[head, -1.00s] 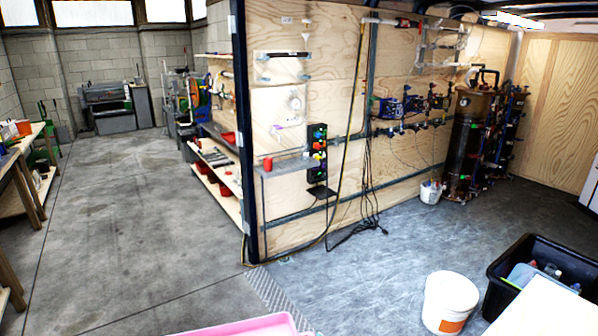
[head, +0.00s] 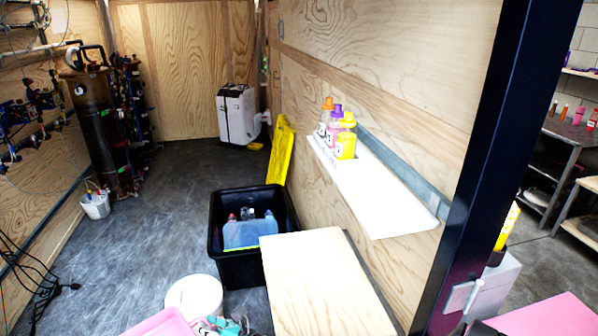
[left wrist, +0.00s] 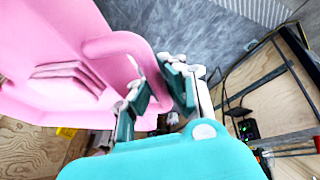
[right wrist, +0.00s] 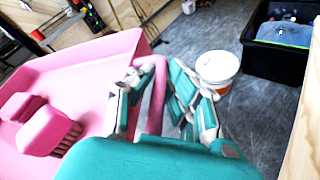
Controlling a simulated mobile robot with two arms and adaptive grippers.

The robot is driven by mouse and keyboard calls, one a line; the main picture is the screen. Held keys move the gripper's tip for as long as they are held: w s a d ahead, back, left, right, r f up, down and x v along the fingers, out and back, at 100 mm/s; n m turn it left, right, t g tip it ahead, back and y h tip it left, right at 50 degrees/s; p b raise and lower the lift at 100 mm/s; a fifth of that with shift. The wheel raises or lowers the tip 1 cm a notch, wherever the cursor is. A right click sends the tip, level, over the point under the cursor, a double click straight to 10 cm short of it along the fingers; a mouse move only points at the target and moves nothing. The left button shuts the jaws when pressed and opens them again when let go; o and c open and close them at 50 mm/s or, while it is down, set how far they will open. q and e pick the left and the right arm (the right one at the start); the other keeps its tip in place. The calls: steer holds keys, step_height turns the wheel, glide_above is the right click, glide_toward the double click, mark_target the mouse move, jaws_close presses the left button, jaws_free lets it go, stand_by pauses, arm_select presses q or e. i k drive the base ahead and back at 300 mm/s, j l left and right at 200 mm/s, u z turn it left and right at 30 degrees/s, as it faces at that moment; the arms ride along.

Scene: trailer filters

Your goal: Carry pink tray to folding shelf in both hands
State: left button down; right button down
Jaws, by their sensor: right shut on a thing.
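The pink tray (head: 160,325) shows only in part at the bottom edge of the head view. My right gripper (head: 222,327) is at its right side; in the right wrist view my right gripper (right wrist: 158,95) is shut on the tray's handle. In the left wrist view my left gripper (left wrist: 160,92) has its fingers on both sides of the handle of the tray (left wrist: 50,95). Pink block-like shapes (right wrist: 48,130) show inside the tray. A white shelf (head: 385,200) on the wooden wall bears bottles (head: 338,133) at its far end; I take it for the folding shelf.
A pale wooden board (head: 320,280) lies below the shelf, beside a black crate (head: 218,262) with things in it. A white bucket (head: 190,292) stands near the tray. A dark post (head: 500,150) rises at right.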

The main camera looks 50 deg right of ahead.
mark_target(318, 278)
steer(key=i+z, duration=0.3)
steer(key=i, duration=1.2)
steer(key=i+j+z, duration=0.1)
steer(key=i+z, duration=0.15)
steer(key=i, duration=0.3)
steer(key=i+j+z, duration=0.25)
steer(key=i, duration=0.25)
steer(key=l+z, duration=0.1)
steer(key=z, duration=2.7)
